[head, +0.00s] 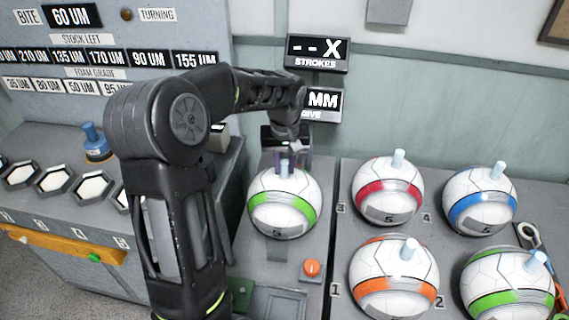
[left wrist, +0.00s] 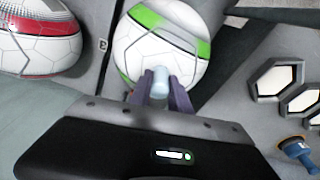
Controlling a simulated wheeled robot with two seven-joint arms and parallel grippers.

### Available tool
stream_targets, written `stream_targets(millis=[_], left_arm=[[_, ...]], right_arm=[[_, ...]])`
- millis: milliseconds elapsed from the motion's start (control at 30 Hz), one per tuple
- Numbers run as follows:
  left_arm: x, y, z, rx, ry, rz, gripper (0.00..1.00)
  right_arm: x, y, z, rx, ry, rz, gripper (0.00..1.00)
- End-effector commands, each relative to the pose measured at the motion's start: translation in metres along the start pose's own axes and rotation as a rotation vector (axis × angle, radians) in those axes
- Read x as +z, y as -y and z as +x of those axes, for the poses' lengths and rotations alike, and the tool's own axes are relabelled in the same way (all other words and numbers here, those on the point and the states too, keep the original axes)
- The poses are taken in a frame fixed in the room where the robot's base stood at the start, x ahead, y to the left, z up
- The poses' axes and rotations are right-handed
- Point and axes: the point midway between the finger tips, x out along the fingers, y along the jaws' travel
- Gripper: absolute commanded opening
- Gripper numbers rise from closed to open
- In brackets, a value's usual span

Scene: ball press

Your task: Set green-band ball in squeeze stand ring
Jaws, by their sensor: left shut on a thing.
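A white ball with a green band (head: 283,203) is at the middle of the head view, at the squeeze stand, with a small label on its front. My left gripper (head: 286,165) is above it, shut on the pale peg at its top. The left wrist view shows the green-band ball (left wrist: 160,48) and the two fingers (left wrist: 160,88) on either side of the light-blue peg. The stand ring is hidden under the ball, so I cannot tell whether the ball rests in it. My right gripper is in neither view.
Red (head: 387,190), blue (head: 479,201), orange (head: 394,277) and another green-band ball (head: 507,284) stand on the right bench. An orange knob (head: 312,268) is in front of the held ball. Display signs (head: 317,54) are behind. Hexagonal trays (head: 56,181) are at left.

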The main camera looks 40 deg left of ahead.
Motion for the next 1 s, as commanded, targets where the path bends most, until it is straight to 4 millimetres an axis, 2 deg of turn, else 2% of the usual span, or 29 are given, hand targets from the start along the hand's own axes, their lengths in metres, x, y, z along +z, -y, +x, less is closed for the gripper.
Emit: stream_targets(millis=[433,467,700,1000], left_arm=[[0.0,-0.0005,0.0065,0.002,-0.004,0.001,0.0],[0.0005,-0.0002,0.0071,0.001,-0.002,0.001,0.23],[0.0004,-0.0001,0.006,0.001,-0.002,0.001,0.43],[0.0002,-0.0001,0.0044,0.001,-0.002,0.0,0.45]], right_arm=[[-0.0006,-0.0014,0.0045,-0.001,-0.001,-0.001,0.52],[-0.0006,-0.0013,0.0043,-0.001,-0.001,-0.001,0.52],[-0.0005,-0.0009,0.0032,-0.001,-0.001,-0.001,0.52],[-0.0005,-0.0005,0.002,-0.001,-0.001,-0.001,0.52]])
